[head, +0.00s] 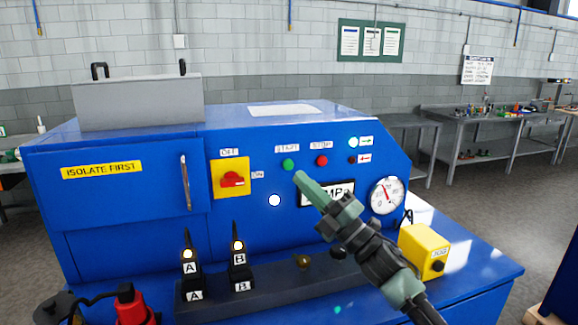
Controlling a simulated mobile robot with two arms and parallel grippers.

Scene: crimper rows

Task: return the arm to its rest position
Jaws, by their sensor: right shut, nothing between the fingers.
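My right gripper (300,178) reaches in from the lower right, in front of the blue machine (100,225). Its green fingers are shut with nothing between them. The fingertips are just below and right of the green START button (288,164); I cannot tell whether they touch the panel. The red STOP button (321,160) is to the right of it. My left gripper is not in view.
A yellow box (425,251) stands on the ledge right of my right arm, close to it. Two black levers, A (188,270) and B (238,262), stand upright at the front. A gauge (387,196) is on the panel. A grey workbench (490,125) stands behind at right.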

